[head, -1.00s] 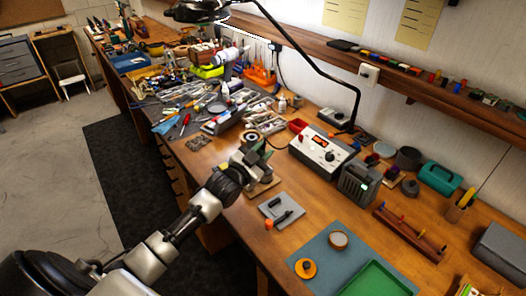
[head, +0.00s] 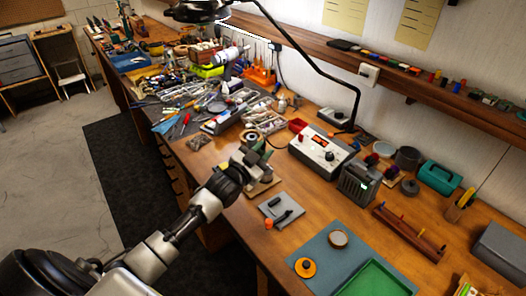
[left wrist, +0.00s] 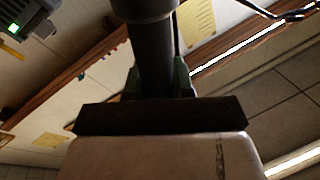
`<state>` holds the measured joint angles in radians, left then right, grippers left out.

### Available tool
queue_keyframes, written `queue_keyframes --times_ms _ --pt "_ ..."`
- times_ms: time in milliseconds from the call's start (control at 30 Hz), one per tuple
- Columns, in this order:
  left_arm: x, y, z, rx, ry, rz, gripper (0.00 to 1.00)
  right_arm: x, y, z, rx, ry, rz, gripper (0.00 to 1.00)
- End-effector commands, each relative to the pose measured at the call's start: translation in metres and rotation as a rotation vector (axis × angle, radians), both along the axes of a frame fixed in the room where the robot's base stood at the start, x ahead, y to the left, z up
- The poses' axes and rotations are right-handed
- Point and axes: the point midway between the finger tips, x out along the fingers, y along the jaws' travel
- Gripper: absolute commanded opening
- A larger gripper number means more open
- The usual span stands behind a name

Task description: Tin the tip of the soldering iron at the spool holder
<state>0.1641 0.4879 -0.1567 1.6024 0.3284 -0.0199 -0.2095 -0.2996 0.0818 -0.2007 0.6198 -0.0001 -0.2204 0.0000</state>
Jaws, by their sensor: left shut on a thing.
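My left gripper (head: 258,158) is over the bench, left of the soldering station (head: 318,151). It is shut on the soldering iron, whose thick dark handle (left wrist: 152,55) shows between the fingers in the left wrist view. The iron's tip is hidden in both views. A round reel-like thing (head: 250,135), perhaps the solder spool, is just behind the gripper in the head view. A light wooden base (head: 266,186) shows partly below the gripper; what stands on it is hidden. I cannot tell whether the tip touches anything. My right gripper is not in view.
A grey pad with a black tool (head: 282,209), an orange cap and a blue mat (head: 318,246) with a green tray (head: 375,279) lie nearer. Tools crowd the bench behind. Bare wood lies between.

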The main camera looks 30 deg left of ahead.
Motion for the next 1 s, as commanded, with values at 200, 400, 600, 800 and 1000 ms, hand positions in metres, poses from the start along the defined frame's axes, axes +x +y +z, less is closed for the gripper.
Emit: queue_keyframes --times_ms 200,400,600,800,1000 --pt "0.0001 0.0000 -0.0008 0.000 -0.001 0.000 0.03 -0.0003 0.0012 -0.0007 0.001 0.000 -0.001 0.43" --pt "0.0000 0.0000 -0.0024 0.000 -0.001 0.000 0.03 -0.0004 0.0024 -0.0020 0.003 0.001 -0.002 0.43" --pt "0.0001 -0.0001 -0.0040 0.000 -0.001 0.000 0.03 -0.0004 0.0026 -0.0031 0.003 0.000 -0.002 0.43" --pt "0.0000 -0.0001 -0.0057 0.000 -0.001 0.000 0.03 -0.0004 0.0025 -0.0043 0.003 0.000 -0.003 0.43" --pt "0.0000 -0.0001 -0.0073 0.000 0.000 0.000 0.03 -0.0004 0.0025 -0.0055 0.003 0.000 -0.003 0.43"
